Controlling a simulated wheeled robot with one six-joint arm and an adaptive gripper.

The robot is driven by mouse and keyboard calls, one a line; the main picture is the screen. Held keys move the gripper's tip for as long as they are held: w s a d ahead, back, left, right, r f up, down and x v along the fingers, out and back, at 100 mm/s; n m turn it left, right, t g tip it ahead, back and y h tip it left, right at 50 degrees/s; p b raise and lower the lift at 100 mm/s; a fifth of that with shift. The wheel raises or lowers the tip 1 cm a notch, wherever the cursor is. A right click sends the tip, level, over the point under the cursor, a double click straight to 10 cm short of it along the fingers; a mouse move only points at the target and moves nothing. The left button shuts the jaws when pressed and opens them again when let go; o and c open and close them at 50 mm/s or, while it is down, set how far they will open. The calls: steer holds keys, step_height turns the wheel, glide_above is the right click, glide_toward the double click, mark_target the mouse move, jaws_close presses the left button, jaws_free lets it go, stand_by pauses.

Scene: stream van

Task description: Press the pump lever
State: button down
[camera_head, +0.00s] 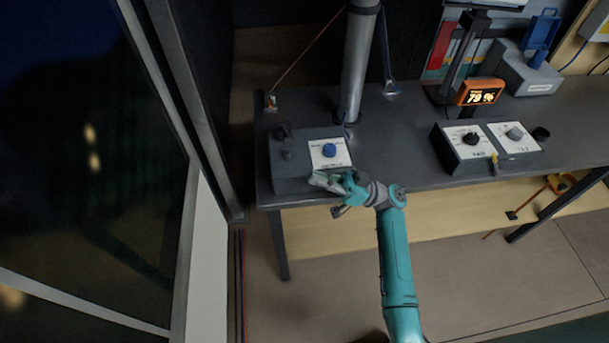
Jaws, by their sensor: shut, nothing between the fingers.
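No part is clearly readable as the pump lever. A grey control box (300,177) sits at the left end of the dark desk, with a blue knob (329,150) on a white label plate and a small dark upright fitting (285,145) at its left. A raised blue part (541,32), possibly a lever, stands on a grey unit (528,76) at the back right. My gripper (319,181) is shut and empty at the front edge of the left box, below the blue knob. It covers part of the box's front, and I cannot tell whether it touches it.
A grey pole (357,70) rises behind the left box. A two-dial box (470,158) and an orange display (480,92) reading 79 % stand to the right. The desk (398,150) is clear between the boxes. A glazed door frame (183,90) is at left.

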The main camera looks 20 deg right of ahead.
steer(key=s+d, duration=0.3)
steer(key=d, duration=0.5)
steer(key=shift+d+r, duration=0.2)
steer(key=shift+d, duration=0.05)
steer(key=shift+a, duration=0.1)
stand_by(1.4)
